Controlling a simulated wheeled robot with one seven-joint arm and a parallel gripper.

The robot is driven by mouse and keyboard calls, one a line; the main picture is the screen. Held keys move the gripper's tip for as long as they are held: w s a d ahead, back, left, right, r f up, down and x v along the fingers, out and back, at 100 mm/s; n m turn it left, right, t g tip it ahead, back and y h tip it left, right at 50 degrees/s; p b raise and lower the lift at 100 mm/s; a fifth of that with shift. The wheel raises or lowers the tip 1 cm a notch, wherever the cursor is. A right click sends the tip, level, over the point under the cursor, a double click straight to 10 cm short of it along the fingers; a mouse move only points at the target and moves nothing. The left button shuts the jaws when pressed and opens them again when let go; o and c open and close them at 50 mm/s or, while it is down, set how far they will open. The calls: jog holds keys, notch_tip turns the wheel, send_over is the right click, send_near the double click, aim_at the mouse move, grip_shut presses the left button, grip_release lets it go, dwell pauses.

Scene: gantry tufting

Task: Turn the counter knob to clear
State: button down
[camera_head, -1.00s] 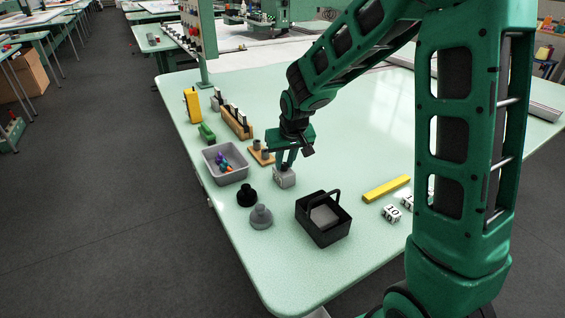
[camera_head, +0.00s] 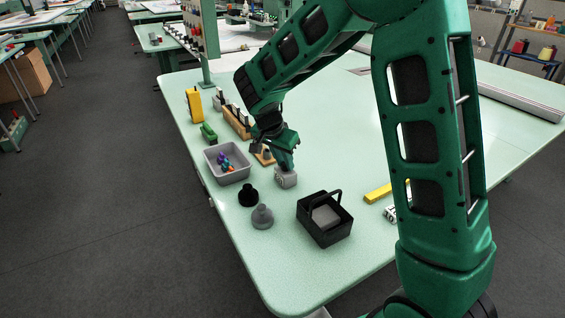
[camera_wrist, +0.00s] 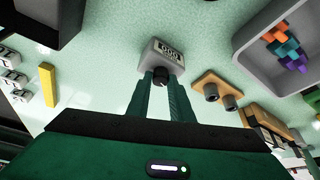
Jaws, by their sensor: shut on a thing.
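The counter (camera_head: 286,179) is a small grey box on the pale green table. In the wrist view the counter (camera_wrist: 163,54) shows a white display that seems to read "000". Its dark round knob (camera_wrist: 160,76) is on the side facing me. My gripper (camera_head: 285,168) reaches down to the counter from behind. In the wrist view my gripper (camera_wrist: 161,80) has its two green fingers on either side of the knob, shut on it. The fingers partly hide the knob.
A grey bin (camera_head: 228,164) with coloured pieces stands left of the counter. A black knobbed weight (camera_head: 247,196) and a grey one (camera_head: 262,217) stand in front. A black basket (camera_head: 325,219) is at front right. A wooden block with two pegs (camera_wrist: 219,92) is close beside the counter.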

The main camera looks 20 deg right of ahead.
jog(key=shift+a+m+g, duration=0.1)
jog(key=shift+m+g, duration=0.2)
jog(key=shift+m, duration=0.7)
jog(key=c, duration=1.6)
grip_release()
jog(key=shift+h, duration=0.3)
jog(key=v, duration=1)
jog(key=shift+a+r, duration=0.1)
jog(key=shift+r, duration=0.25)
